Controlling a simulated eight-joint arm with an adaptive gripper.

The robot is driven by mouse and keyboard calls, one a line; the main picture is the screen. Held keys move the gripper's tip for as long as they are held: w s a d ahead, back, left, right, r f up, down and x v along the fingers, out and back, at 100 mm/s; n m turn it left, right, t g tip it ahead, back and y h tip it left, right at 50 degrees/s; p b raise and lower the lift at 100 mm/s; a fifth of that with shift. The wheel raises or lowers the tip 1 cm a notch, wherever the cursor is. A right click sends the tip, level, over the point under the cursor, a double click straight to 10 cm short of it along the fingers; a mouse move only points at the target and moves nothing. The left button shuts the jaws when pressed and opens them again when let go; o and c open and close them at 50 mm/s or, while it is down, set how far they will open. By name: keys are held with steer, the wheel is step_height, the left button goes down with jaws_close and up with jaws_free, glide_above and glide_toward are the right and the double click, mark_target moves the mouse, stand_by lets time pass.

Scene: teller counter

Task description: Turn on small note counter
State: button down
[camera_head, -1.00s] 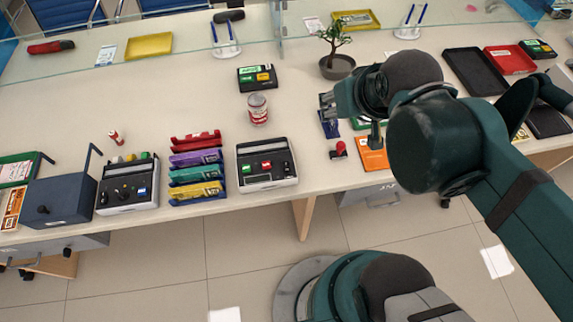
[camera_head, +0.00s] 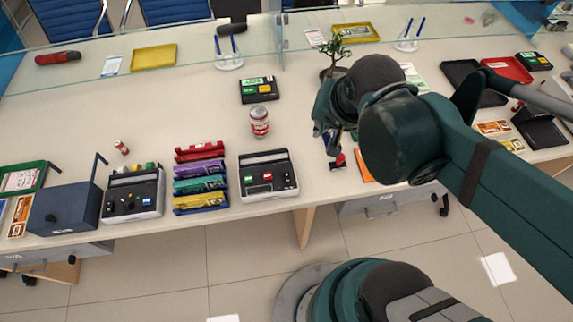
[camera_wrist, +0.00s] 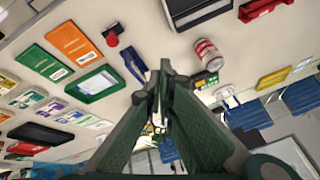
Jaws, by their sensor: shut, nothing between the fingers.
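Two grey-and-black counter machines stand along the front edge in the head view. One machine (camera_head: 268,175) has green and red buttons; the other machine (camera_head: 133,194), further left, has dark knobs and a blue button. I cannot tell for sure which is the small note counter, or whether either is on. My gripper (camera_head: 332,143) is shut and empty, above the counter to the right of the red-and-green-button machine and apart from it.
A can (camera_head: 259,121) stands behind the right machine. Coloured note trays (camera_head: 200,185) sit between the machines. A red-handled stamp (camera_head: 339,161) is close to my gripper. A potted plant (camera_head: 333,50) and a glass screen (camera_head: 130,62) are behind.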

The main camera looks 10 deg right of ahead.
steer(key=a+m+g+p, duration=0.1)
steer(key=a+m+p, duration=0.1)
steer(key=a+m, duration=0.15)
steer(key=m+g+p, duration=0.2)
steer(key=m+p, duration=0.1)
steer(key=m, duration=0.4)
glide_above(286, 173)
steer(key=s+d, duration=0.1)
steer(key=d, duration=0.1)
steer(key=s+x, duration=0.1)
steer(key=x, duration=0.1)
steer(key=shift+s+a+f+m+g+p, duration=0.25)
steer(key=shift+a+f+m+p, duration=0.15)
steer(key=shift+a+m, duration=0.15)
steer(key=shift+s+a+f+m+g+p, duration=0.2)
steer(key=shift+a+f+m+p, duration=0.15)
steer(key=shift+m, duration=0.25)
steer(key=shift+f, duration=0.1)
steer(key=shift+w+f+b, duration=0.35)
steer(key=shift+f+b, duration=0.35)
steer(key=shift+f, duration=1.55)
steer(key=shift+w+f+b, duration=0.35)
steer(key=shift+f+b, duration=0.4)
steer(key=shift+f, duration=1.5)
steer(key=shift+w+f+b, duration=0.4)
steer(key=shift+f+b, duration=0.3)
steer(key=shift+f, duration=1.55)
steer(key=shift+f, duration=0.1)
